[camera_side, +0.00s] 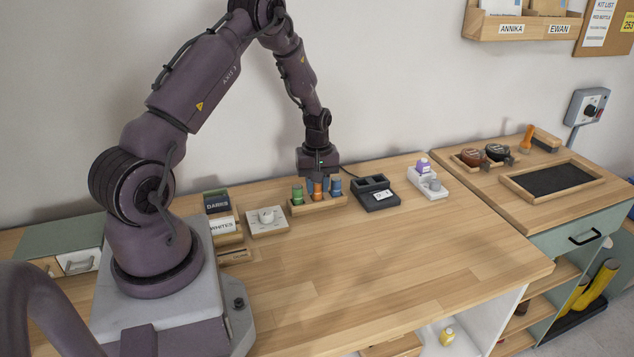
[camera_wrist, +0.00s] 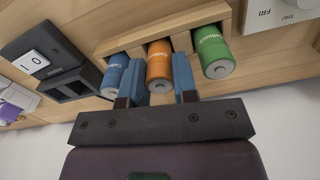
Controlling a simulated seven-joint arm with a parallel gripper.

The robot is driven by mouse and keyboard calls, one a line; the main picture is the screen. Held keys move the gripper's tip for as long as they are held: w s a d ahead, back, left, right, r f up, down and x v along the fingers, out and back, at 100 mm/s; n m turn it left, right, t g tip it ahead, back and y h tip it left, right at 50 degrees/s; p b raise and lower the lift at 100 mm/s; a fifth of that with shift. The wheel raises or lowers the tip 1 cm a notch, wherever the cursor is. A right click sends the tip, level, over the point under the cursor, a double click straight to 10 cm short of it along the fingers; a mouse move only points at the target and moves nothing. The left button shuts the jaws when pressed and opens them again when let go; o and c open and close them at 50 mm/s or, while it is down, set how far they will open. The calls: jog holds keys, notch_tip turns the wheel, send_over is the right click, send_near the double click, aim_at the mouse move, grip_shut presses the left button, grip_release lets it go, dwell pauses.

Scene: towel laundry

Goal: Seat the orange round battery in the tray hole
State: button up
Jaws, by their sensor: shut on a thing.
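The orange round battery (camera_side: 318,192) stands upright at the wooden rack (camera_side: 319,206), between a green battery (camera_side: 298,195) and a blue battery (camera_side: 336,187). My gripper (camera_side: 318,183) comes down from above and is shut on the orange battery. In the wrist view the two blue fingers (camera_wrist: 159,72) lie on either side of the orange battery (camera_wrist: 159,62), with the blue battery (camera_wrist: 115,77) left and the green battery (camera_wrist: 212,52) right. The battery's lower end is hidden by the rack. A black device (camera_side: 375,193) with recesses stands right of the rack; I cannot tell if one is the tray hole.
A white holder (camera_side: 428,185) with a purple-topped item stands further right. A pale dial block (camera_side: 267,220) and the DARKS and WHITES boxes (camera_side: 222,225) stand left of the rack. The front of the wooden table (camera_side: 400,260) is clear.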

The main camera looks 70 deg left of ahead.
jog(key=shift+f, duration=0.15)
jog(key=o, duration=1.4)
jog(key=shift+o, duration=0.5)
jog(key=shift+r, duration=3.5)
jog(key=s+d+r+m+t, duration=0.2)
jog(key=s+d+r+m, duration=0.2)
jog(key=d+r, duration=0.4)
jog(key=s+d+r+m+t, duration=0.1)
jog(key=s+d+r+m, duration=0.4)
jog(key=d+r, duration=0.3)
jog(key=s+d+r+m+t, duration=0.2)
jog(key=s+d+r+m, duration=0.3)
jog(key=d, duration=0.6)
notch_tip(320, 180, up, 3)
jog(key=shift+m+t, duration=0.3)
jog(key=shift+m, duration=0.8)
